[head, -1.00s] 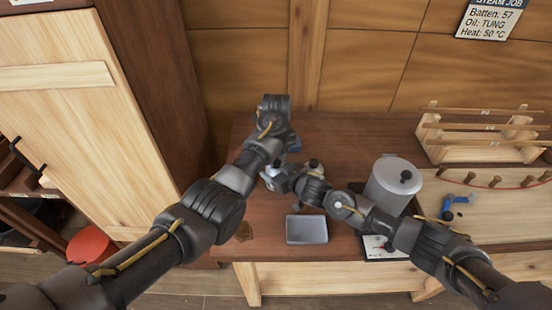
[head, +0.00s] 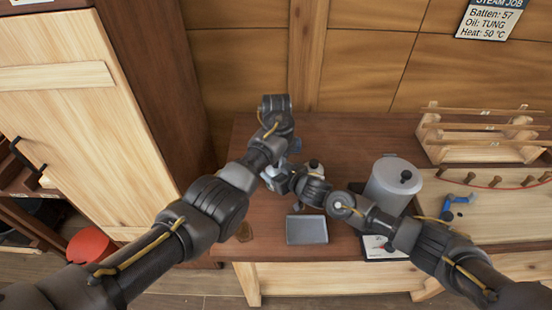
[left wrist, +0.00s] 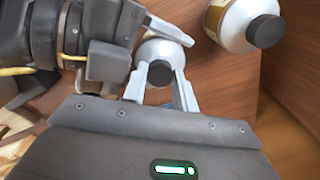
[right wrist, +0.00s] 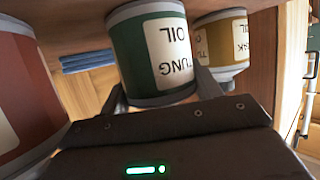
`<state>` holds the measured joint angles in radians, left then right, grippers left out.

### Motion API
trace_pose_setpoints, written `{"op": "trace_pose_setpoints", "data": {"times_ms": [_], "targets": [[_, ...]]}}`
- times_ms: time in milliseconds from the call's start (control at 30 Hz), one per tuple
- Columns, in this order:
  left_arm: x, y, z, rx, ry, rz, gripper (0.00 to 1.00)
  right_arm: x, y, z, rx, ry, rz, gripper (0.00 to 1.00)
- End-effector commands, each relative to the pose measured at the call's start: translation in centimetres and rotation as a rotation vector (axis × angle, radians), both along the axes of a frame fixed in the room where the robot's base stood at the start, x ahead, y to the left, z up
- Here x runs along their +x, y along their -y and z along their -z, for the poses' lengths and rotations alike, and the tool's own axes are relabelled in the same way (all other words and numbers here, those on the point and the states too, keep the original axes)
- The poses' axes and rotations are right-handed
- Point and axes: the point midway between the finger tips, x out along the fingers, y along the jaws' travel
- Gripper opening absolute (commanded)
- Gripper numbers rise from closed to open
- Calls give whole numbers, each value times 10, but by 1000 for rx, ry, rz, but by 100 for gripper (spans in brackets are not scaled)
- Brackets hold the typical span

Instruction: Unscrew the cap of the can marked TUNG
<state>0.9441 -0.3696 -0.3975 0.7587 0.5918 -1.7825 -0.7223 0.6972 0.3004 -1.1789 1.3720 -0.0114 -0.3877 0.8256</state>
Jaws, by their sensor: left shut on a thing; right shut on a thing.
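The green can marked TUNG OIL (right wrist: 155,55) fills the middle of the right wrist view, its label upside down there. My right gripper (right wrist: 160,92) is shut around its body, one finger on each side. In the left wrist view the can's black cap (left wrist: 160,72) and pale top (left wrist: 158,50) show from above. My left gripper (left wrist: 160,88) is shut on the cap, a finger on each side. Whether the cap has loosened cannot be told. In the head view my arms mostly hide the can and both grippers.
A yellow-labelled can (right wrist: 222,45) stands close beside the green one, and a red can (right wrist: 25,90) is on the other side. The bench holds a grey tray (head: 307,230), a lidded pot (head: 390,185) and a wooden rack (head: 480,135). A tall cabinet (head: 70,120) is at left.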

Motion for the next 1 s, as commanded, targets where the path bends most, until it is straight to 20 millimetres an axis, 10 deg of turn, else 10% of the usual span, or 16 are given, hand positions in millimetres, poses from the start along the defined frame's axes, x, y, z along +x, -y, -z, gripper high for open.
{"op": "trace_pose_setpoints", "data": {"times_ms": [133,167,333,1000], "targets": [[0,0,0,0,2,3,1,0,0,0,0,0,-1,0],[1,0,0,0,2,3,29,0,0,0,0,0,-1,0],[0,0,0,-1,1,5,50,0,0,0,0,0,-1,0],[-1,4,-25,-4,0,11,50,0,0,1,-1,-2,0,0]]}}
